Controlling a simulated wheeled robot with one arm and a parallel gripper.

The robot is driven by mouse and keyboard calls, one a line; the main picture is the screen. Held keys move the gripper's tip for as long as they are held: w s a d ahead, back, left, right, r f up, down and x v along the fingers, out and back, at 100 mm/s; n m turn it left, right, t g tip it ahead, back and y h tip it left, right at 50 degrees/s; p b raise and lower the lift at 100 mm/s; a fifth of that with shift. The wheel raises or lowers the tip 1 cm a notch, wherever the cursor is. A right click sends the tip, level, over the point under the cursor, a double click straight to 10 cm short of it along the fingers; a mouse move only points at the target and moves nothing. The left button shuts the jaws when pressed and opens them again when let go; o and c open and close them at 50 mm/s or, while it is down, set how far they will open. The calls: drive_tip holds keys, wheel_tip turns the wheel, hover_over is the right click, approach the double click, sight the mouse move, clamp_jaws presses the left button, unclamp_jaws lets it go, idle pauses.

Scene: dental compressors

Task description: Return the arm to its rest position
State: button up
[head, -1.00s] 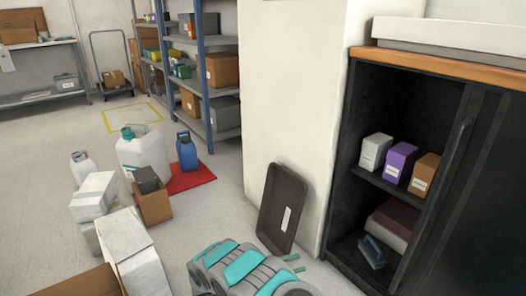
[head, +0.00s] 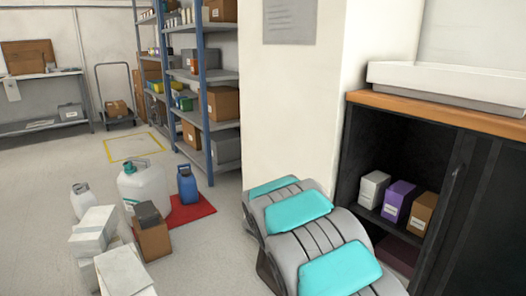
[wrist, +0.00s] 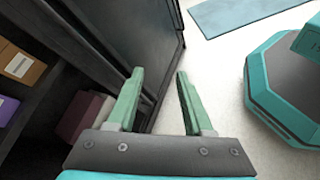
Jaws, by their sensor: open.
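My gripper (wrist: 157,98) shows in the wrist view with its two green fingers spread apart and nothing between them. It is beside the black cabinet (wrist: 105,40), whose open shelves are at the left of that view. In the head view my grey and teal arm (head: 310,235) is folded in the lower middle, in front of the white wall and the cabinet's left side. The gripper itself is hidden in the head view.
The cabinet holds white, purple (head: 399,201) and orange-brown (head: 421,213) boxes on a shelf. White jugs, a blue jug (head: 187,184) on a red mat and several boxes stand on the floor at left. Blue shelving (head: 203,100) stands behind.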

drive_tip(key=s+a+r+m+y+p, duration=0.1)
drive_tip(key=s+r+m+y, duration=0.2)
drive_tip(key=s, duration=0.4)
drive_tip(key=s+a+r+m+y+p, duration=0.1)
drive_tip(key=s+r+m+y, duration=0.2)
drive_tip(key=s, duration=0.5)
drive_tip(key=s+a+r+m+t+y+p, duration=0.1)
drive_tip(key=s+a+r+y, duration=0.1)
drive_tip(key=s+a+y, duration=0.1)
drive_tip(key=s+a+r+m+t+y+p, duration=0.1)
drive_tip(key=s+a+r+y, duration=0.1)
drive_tip(key=s+a, duration=0.3)
drive_tip(key=s, duration=0.3)
drive_tip(key=shift+a+r+t+y+p, duration=0.3)
drive_tip(key=shift+r+y+p, duration=0.05)
drive_tip(key=shift+y+p, duration=0.05)
drive_tip(key=shift+s, duration=0.1)
